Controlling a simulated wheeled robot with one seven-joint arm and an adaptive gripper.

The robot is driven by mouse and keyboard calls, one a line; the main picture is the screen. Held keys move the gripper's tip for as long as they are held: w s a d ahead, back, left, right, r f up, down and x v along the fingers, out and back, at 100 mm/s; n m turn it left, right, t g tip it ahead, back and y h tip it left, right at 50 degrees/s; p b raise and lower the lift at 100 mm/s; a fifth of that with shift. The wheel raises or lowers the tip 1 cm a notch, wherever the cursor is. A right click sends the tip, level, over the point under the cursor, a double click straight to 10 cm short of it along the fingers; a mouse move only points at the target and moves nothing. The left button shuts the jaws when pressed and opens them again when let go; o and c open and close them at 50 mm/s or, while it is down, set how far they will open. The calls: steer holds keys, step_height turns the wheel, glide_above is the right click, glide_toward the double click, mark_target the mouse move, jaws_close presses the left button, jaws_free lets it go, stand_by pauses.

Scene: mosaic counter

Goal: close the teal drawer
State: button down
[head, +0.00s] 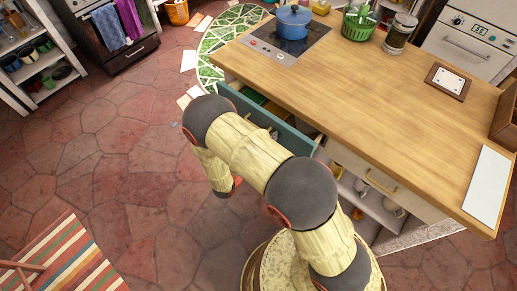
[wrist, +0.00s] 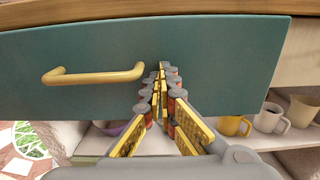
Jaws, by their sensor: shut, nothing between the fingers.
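The teal drawer (head: 295,139) stands open under the wooden counter, and its inside shows between its front and the counter edge. My arm covers part of its front in the head view. In the wrist view the teal front (wrist: 225,60) fills the upper part, with a yellow bar handle (wrist: 95,76) left of my gripper. My gripper (wrist: 163,72) is shut and empty, its fingertips pointing at the drawer front just right of the handle. I cannot tell whether they touch it. The fingertips are not clearly visible in the head view.
The wooden counter (head: 375,85) bears a blue pot (head: 292,24) on a hob, a green basket (head: 359,24) and a jar (head: 399,36). Below the drawer, a shelf holds a yellow mug (wrist: 231,125) and a white mug (wrist: 269,118). Red stone floor (head: 110,130) is clear at left.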

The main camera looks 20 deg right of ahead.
steer(key=x, duration=0.9)
steer(key=shift+w, duration=0.1)
steer(key=shift+a, duration=0.2)
steer(key=p+v, duration=0.2)
steer(key=v, duration=1.1)
steer(key=shift+s+a, duration=0.2)
steer(key=shift+s, duration=0.2)
